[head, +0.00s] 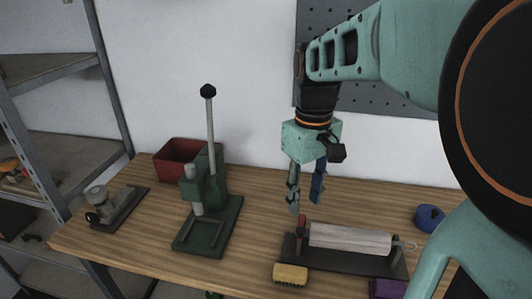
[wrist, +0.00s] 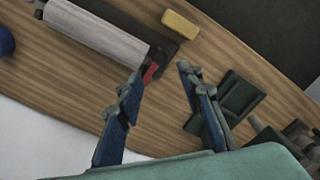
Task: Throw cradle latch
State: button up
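The cradle (head: 345,260) is a dark flat base holding a pale grey-white roller (head: 350,238) near the table's front right. The red-tipped latch (head: 301,224) stands at the cradle's left end; it also shows in the wrist view (wrist: 151,72). My gripper (head: 305,204) points down above the table, close to the latch. Its two blue fingers are apart with nothing between them in the head view. In the wrist view my gripper (wrist: 160,77) is open, and the latch appears close to the left fingertip. I cannot tell whether they touch.
A green lever press (head: 215,205) stands left of the cradle, with a red bin (head: 178,160) behind. A yellow brush (head: 290,274) lies in front of the cradle. A blue roll (head: 429,217) and a purple block (head: 388,289) are at right. A small metal fixture (head: 118,207) sits far left.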

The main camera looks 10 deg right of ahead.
aim_at(301, 229)
notch_tip(301, 229, down, 9)
jog(key=shift+r+b, duration=0.2)
jog(key=shift+b, duration=0.1)
grip_shut()
dwell(0.4)
